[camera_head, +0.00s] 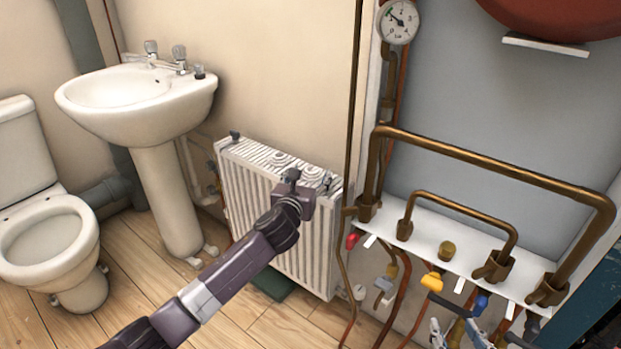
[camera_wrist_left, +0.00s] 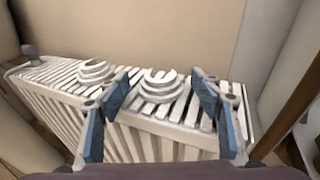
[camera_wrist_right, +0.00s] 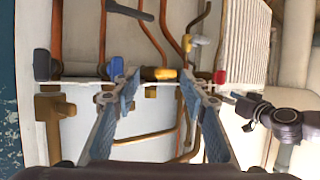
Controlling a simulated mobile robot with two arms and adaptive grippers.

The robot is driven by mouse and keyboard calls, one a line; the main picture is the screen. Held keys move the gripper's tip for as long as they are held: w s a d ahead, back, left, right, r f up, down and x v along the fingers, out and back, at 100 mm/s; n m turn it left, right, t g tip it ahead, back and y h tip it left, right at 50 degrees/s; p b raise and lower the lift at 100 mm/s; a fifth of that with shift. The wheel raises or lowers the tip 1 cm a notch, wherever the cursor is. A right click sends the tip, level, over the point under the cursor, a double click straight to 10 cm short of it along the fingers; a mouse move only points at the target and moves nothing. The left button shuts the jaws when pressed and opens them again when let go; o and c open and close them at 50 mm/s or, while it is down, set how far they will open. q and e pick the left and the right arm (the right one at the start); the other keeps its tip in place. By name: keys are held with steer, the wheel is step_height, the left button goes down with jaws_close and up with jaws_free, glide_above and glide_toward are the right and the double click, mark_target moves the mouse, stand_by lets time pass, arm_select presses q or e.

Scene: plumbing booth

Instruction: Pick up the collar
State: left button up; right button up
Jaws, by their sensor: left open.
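Two white stepped, ring-like pieces that look like collars rest on top of the white radiator. One collar (camera_wrist_left: 158,85) lies between the spread blue-padded fingers of my left gripper (camera_wrist_left: 160,92) in the left wrist view; I cannot tell whether they touch it. The other collar (camera_wrist_left: 96,72) sits to its left, outside the fingers. It also shows in the head view (camera_head: 280,157). In the head view my left gripper (camera_head: 300,186) is at the radiator's top edge. My right gripper (camera_wrist_right: 160,80) is open and empty by the pipe shelf.
The radiator (camera_head: 275,205) stands against the wall beside the sink (camera_head: 140,100). To the right, a white shelf (camera_head: 430,240) carries brown pipes (camera_head: 490,170), with coloured valve handles below. A toilet (camera_head: 45,235) is at the far left.

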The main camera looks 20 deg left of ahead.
arm_select(q)
steer(key=shift+w+f, duration=0.1)
steer(key=shift+w, duration=0.85)
arm_select(e)
steer(key=r, duration=0.1)
steer(key=w+r+t, duration=0.1)
steer(key=a+r+t, duration=0.1)
steer(key=r, duration=0.1)
steer(key=shift+w+y, duration=0.25)
steer(key=shift+y, duration=0.15)
arm_select(q)
steer(key=shift+c, duration=0.6)
steer(key=c, duration=0.9)
arm_select(e)
steer(key=shift+d+f, duration=0.1)
